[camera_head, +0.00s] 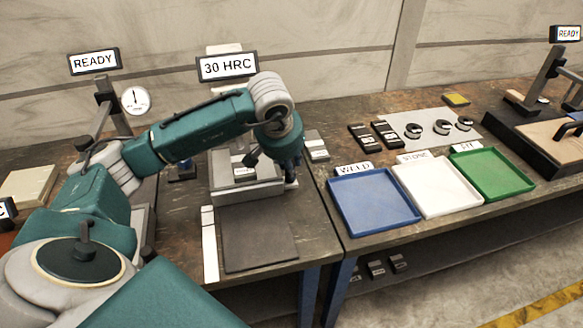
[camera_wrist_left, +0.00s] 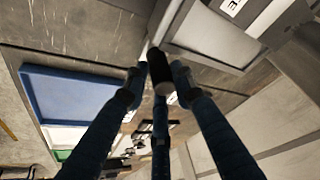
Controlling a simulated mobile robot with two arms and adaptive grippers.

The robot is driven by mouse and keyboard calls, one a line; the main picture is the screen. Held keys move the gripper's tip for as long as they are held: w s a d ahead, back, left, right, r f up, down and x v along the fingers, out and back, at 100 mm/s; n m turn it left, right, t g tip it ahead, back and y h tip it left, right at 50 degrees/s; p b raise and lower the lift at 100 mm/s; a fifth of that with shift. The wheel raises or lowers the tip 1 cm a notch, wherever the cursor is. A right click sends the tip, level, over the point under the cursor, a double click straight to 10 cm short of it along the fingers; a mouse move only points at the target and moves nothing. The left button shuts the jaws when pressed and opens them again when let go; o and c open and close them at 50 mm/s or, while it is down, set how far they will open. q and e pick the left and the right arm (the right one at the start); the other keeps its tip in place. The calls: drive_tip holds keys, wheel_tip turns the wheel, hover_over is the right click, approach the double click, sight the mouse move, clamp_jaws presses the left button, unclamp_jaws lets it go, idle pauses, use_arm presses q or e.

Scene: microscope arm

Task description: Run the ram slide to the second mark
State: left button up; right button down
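A grey machine (camera_head: 243,188) stands on the bench under a "30 HRC" sign (camera_head: 228,67). My left gripper (camera_head: 270,172) hangs over its right part, fingers pointing down and spread. In the left wrist view a black cylindrical grip (camera_wrist_left: 160,70) on a pale rod lies between the blue fingertips (camera_wrist_left: 159,82). The fingers stand around it; firm contact is not clear. The gripper hides this grip in the head view. I cannot make out the ram slide or its marks for certain. My right gripper is out of view.
A dark mat (camera_head: 258,240) and a white strip (camera_head: 210,245) lie in front. Blue (camera_head: 375,228), white (camera_head: 440,207) and green (camera_head: 492,190) trays stand to the right. A dial gauge (camera_head: 135,101) with a "READY" sign (camera_head: 94,61) stands behind my arm.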

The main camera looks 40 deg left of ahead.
use_arm(q)
drive_tip(key=o, duration=0.3)
drive_tip(key=shift+w+a+r, duration=0.1)
drive_tip(key=shift+a+r, duration=0.05)
drive_tip(key=shift+a, duration=0.35)
